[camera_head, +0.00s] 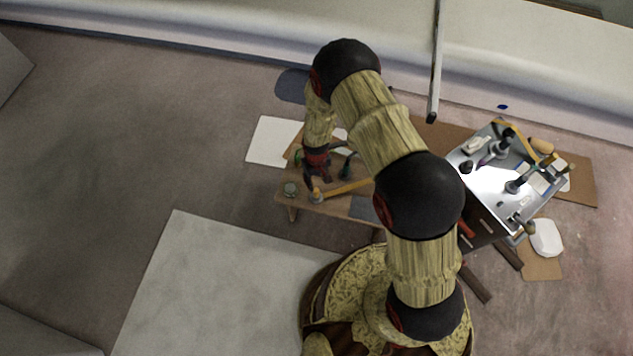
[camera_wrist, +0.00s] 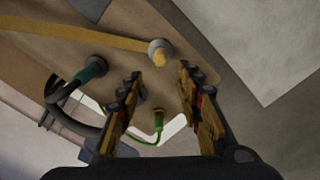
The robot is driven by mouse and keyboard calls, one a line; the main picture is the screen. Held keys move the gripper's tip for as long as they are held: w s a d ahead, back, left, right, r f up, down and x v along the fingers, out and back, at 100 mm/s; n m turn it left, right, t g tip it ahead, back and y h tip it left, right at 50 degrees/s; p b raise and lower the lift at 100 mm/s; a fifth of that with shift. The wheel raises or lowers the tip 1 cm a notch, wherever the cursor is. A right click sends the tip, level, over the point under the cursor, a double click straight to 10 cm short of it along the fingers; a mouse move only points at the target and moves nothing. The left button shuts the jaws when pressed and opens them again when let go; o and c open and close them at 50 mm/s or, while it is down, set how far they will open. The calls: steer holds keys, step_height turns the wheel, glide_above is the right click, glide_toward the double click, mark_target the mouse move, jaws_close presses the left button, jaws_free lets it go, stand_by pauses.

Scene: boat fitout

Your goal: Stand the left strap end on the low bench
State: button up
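The low bench (camera_head: 285,197) is a wooden bench left of my arm. A yellow strap (camera_head: 347,188) runs over it from behind my arm, and its yellow-tipped end (camera_head: 316,196) is at a round grey piece near the front edge. In the wrist view the strap end (camera_wrist: 160,54) shows just beyond my fingertips, apparently upright in or on the grey piece. My gripper (camera_wrist: 160,82) is open above the bench, with nothing seen between its fingers; it also shows in the head view (camera_head: 317,172). The strap's other end is hidden or unclear.
A black hose with a teal end (camera_wrist: 92,69) and a green-corded plug (camera_wrist: 158,122) are on the bench near my fingers. A small jar (camera_head: 290,189) is at its left. A metal-topped cart (camera_head: 482,173) with several tools and another yellow band stands right.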

steer(key=w+d+r+m+t, duration=0.1)
steer(key=w+d+r, duration=0.15)
steer(key=r, duration=1.05)
steer(key=w+d+r+m+t, duration=0.1)
steer(key=w+r, duration=0.2)
steer(key=r, duration=1)
steer(key=s+d+r+t, duration=0.1)
steer(key=s+d+r, duration=0.15)
steer(key=r, duration=0.65)
steer(key=s+d+r, duration=0.2)
steer(key=s+r, duration=0.1)
steer(key=r, duration=0.5)
steer(key=s+d+r+m+t, duration=0.1)
steer(key=s+d+r, duration=0.2)
steer(key=s+r, duration=0.4)
steer(key=s+d+r+m+t, duration=0.1)
steer(key=s+d+r+m, duration=0.1)
steer(key=s+r, duration=0.5)
steer(key=s+d, duration=0.1)
steer(key=s, duration=0.5)
steer(key=shift+d+r+t, duration=0.15)
steer(key=shift+r+t, duration=0.1)
steer(key=shift+t, duration=0.05)
steer(key=shift+c, duration=0.8)
